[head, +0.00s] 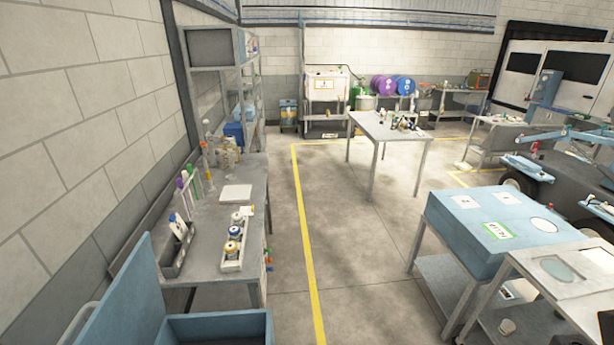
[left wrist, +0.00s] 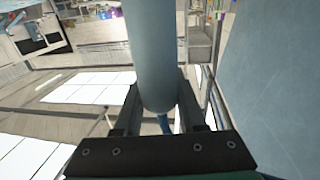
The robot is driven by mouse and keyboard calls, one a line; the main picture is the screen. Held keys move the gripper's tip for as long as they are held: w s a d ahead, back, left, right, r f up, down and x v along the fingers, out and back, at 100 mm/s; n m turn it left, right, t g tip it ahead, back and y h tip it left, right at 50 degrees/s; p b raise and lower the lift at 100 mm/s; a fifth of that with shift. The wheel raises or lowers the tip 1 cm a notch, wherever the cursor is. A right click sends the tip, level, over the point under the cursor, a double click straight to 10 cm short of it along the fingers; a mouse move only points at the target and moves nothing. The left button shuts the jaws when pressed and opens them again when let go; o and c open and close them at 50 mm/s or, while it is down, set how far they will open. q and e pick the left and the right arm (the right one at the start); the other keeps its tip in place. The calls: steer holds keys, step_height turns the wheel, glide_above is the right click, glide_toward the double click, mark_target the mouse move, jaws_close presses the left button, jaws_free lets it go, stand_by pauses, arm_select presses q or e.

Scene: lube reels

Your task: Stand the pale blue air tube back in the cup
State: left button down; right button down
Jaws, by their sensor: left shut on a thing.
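In the left wrist view my left gripper (left wrist: 158,106) is shut on a pale blue tube (left wrist: 153,45). The tube runs from between the two fingers up past the top edge of the picture, so its far end is out of sight. A thinner blue piece (left wrist: 164,124) shows below its rounded near end. Neither gripper shows in the head view, and I cannot pick out the cup in either view.
In the head view a grey bench (head: 196,246) with racks and bottles stands along the left wall. A blue open bin (head: 220,326) is at the front. A blue-topped table (head: 468,232) stands at right. The floor (head: 350,235) between them is clear.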

arm_select(q)
steer(key=shift+y, duration=0.3)
steer(key=s+r+p, duration=0.1)
steer(key=r+p, duration=0.1)
steer(key=a+r+p, duration=0.1)
steer(key=r+p, duration=0.1)
steer(key=s+r+p, duration=0.1)
steer(key=r+p, duration=0.1)
steer(key=shift+s+a, duration=0.3)
steer(key=s+d+r+m+h+p, duration=0.3)
steer(key=s+d+r+h+p, duration=0.2)
steer(key=r, duration=0.6)
steer(key=d, duration=0.2)
steer(key=shift+s+d+g+h, duration=0.2)
steer(key=shift+d+g+h, duration=0.1)
steer(key=shift+g+h, duration=0.1)
